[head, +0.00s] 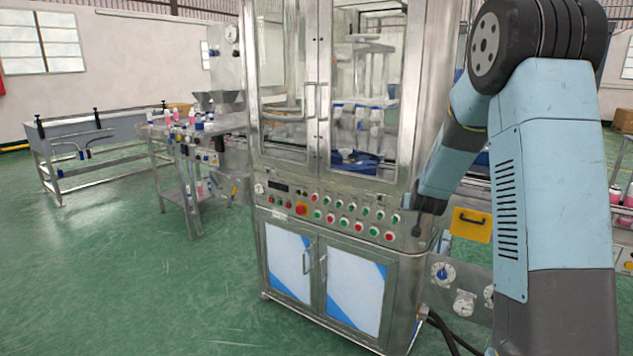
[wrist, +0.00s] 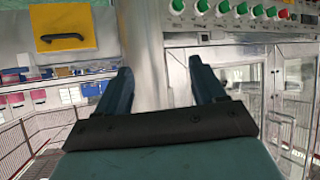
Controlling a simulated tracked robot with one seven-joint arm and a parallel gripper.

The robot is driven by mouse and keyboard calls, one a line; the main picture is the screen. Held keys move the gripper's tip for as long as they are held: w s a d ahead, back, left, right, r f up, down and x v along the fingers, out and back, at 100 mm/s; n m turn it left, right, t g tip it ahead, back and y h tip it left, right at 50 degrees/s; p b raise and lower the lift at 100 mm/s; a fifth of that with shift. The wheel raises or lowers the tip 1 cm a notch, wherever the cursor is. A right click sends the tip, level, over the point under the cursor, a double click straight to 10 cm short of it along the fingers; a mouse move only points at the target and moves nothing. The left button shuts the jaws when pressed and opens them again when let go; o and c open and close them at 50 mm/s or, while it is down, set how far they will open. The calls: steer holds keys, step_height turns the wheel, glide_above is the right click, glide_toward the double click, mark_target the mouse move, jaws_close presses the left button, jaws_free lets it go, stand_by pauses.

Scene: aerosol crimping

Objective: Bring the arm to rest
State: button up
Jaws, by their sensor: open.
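My gripper shows in the wrist view (wrist: 160,85) with its two dark fingers apart and nothing between them. In the head view my arm (head: 553,190) rises at the right and bends down toward the machine, with my gripper (head: 420,222) at the right end of the control panel (head: 330,212). Whether it touches the panel I cannot tell. In the wrist view, panel buttons (wrist: 242,9) lie beyond the fingers at the top right.
A steel crimping machine (head: 322,190) with glass doors stands close in the middle. A yellow plate with a handle (head: 472,225) is right of my gripper; gauges (head: 464,303) are below. A bench with bottles (head: 185,128) stands at the left. Green floor is clear at the front left.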

steer(key=s+a+r+n+g+y, duration=0.1)
steer(key=s+a+r, duration=0.2)
steer(key=s+r, duration=0.55)
steer(key=s+a+r+g+y, duration=0.1)
steer(key=s+a+r+g, duration=0.3)
steer(key=s, duration=0.8)
steer(key=s+r+g, duration=0.1)
steer(key=s+r, duration=0.2)
steer(key=s, duration=2.3)
steer(key=shift+a+n, duration=0.4)
steer(key=shift+a, duration=0.05)
